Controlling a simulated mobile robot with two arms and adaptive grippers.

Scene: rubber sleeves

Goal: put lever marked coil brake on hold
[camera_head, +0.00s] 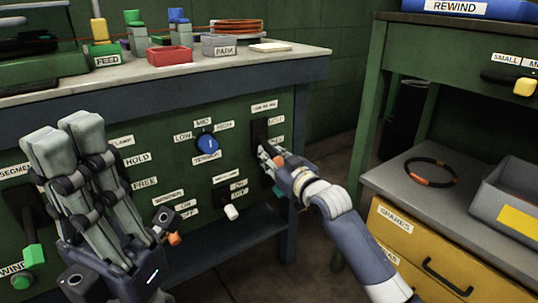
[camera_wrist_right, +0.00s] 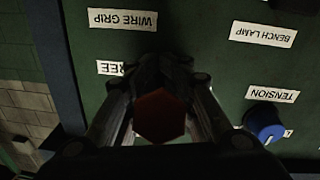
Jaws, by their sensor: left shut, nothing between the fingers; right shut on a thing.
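A lever plate (camera_head: 260,131) is on the green panel, with a HOLD label (camera_head: 275,120) at its upper right and a partly covered label below that. The small label (camera_head: 264,105) above the plate is too blurred to read surely. My right gripper (camera_head: 268,156) is shut on the lever handle at this plate; the fingers hide most of the lever. In the right wrist view, the handle's dark red end (camera_wrist_right: 159,116) sits between the fingers, and a partly covered FREE label (camera_wrist_right: 111,68) shows. My left gripper (camera_head: 82,130) is shut and empty, raised before the panel's left part.
Beside the held lever are the blue tension knob (camera_head: 207,143) and a white switch (camera_head: 231,212). Another HOLD label (camera_head: 137,158) and a green-handled lever (camera_head: 33,252) are at left. A grey shelf (camera_head: 382,178) stands at right. A WIRE GRIP label (camera_wrist_right: 123,19) shows in the wrist view.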

